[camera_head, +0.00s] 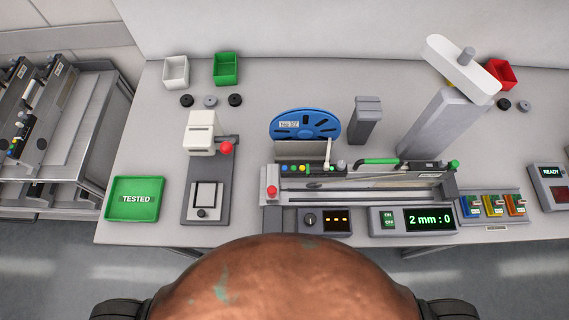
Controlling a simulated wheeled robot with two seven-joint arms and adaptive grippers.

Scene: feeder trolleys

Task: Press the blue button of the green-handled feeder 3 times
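The feeder (360,190) lies across the workbench right of centre in the head view. It has a green handle (376,162) on its top edge and a blue reel (307,125) at its upper left. A row of small coloured buttons (300,168) sits on its left part, below the reel. A display (429,219) in front of the feeder reads "2 mm : 0". Neither of my grippers is in view, and nothing touches the feeder's buttons.
A green "TESTED" tray (133,212) and a grey fixture with a red knob (226,148) stand to the left. White (176,71), green (226,68) and red (499,74) bins stand at the back. A grey-and-white machine (440,119) rises behind the feeder. A trolley (75,120) stands far left.

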